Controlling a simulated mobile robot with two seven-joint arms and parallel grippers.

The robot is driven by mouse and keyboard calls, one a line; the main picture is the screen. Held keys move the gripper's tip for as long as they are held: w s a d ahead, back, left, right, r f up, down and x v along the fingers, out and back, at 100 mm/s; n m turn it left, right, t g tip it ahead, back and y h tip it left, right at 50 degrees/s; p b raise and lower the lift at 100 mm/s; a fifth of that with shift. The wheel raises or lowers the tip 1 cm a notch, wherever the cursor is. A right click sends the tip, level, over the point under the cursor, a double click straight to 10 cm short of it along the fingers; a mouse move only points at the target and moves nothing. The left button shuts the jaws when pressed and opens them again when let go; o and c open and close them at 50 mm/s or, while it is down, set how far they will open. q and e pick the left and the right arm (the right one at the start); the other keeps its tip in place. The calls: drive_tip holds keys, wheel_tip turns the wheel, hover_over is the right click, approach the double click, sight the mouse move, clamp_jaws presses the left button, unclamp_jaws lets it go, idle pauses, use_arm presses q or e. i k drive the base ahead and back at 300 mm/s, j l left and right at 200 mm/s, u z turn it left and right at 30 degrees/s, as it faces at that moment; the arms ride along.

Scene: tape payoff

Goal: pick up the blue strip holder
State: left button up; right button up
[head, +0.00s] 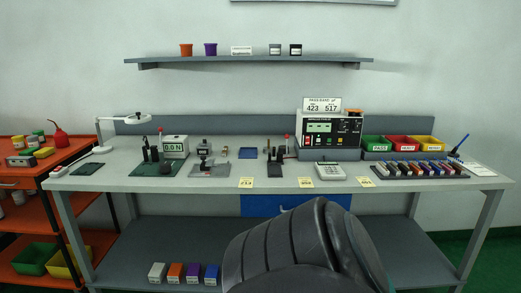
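A row of small strip holders (420,169) with coloured parts lies on the right end of the grey workbench (225,183), in front of the bins. Some look blue, but they are too small to tell apart surely. A small blue tray-like item (248,153) lies near the bench's middle back. On the lower shelf stands a blue box (211,275), at the right end of a short row of boxes. I cannot tell for sure which one is the blue strip holder. Neither of my grippers is in view.
A large dark ribbed shape like a chair back (300,250) blocks the front middle. A tester (331,131), a calculator-like device (330,170), green, red and yellow bins (411,143) and a lamp (125,118) stand on the bench. An orange cart (28,180) is at left.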

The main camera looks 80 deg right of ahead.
sight(437, 169)
drive_tip(key=z, duration=3.75)
